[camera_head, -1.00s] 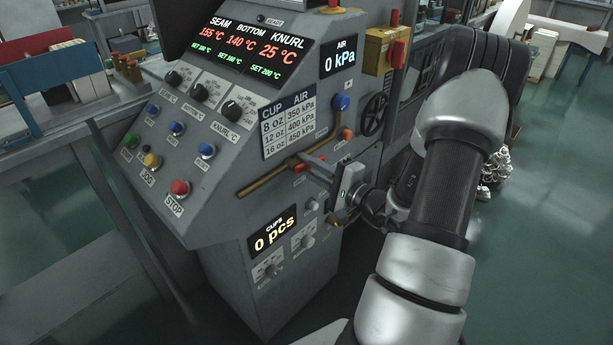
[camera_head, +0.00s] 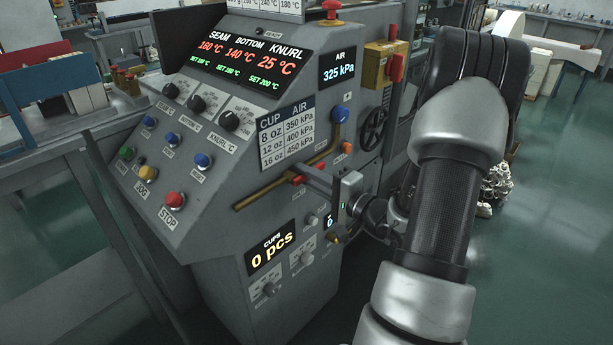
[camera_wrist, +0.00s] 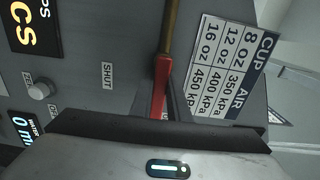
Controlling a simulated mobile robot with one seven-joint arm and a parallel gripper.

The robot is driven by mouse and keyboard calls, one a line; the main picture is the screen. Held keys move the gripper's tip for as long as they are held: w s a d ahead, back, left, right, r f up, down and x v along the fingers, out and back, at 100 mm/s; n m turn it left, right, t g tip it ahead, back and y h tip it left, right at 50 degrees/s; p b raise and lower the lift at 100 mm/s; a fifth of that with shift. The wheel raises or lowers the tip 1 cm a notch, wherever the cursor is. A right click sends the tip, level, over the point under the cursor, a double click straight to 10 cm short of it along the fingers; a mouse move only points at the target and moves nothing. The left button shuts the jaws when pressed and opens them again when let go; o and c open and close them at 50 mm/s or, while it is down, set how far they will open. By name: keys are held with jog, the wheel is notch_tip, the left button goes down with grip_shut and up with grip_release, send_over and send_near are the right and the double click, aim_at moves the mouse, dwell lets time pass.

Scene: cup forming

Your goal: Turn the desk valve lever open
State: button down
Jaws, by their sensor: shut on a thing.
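The valve lever has a red handle (camera_head: 298,180) on the machine's sloping front panel, by the brass pipe (camera_head: 262,195). In the wrist view the red handle (camera_wrist: 161,82) lies roughly in line with the brass pipe (camera_wrist: 171,28), and a SHUT label (camera_wrist: 107,75) sits to one side of it. My gripper (camera_head: 304,173) reaches in from the right and is shut on the red handle. Its fingers partly hide the handle, and its pivot is hard to make out. The air display (camera_head: 339,71) reads 325 kPa.
A cup and air pressure table (camera_head: 286,136) is on the panel. Buttons, including a red STOP button (camera_head: 174,200), are at left. Open green floor (camera_head: 560,220) lies to the right.

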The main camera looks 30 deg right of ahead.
jog(key=c, duration=1.7)
grip_release()
jog(key=p+v, duration=0.1)
jog(key=v, duration=1.6)
jog(key=shift+s+r+p, duration=0.1)
jog(key=shift+s+p, duration=0.1)
jog(key=shift+p, duration=0.15)
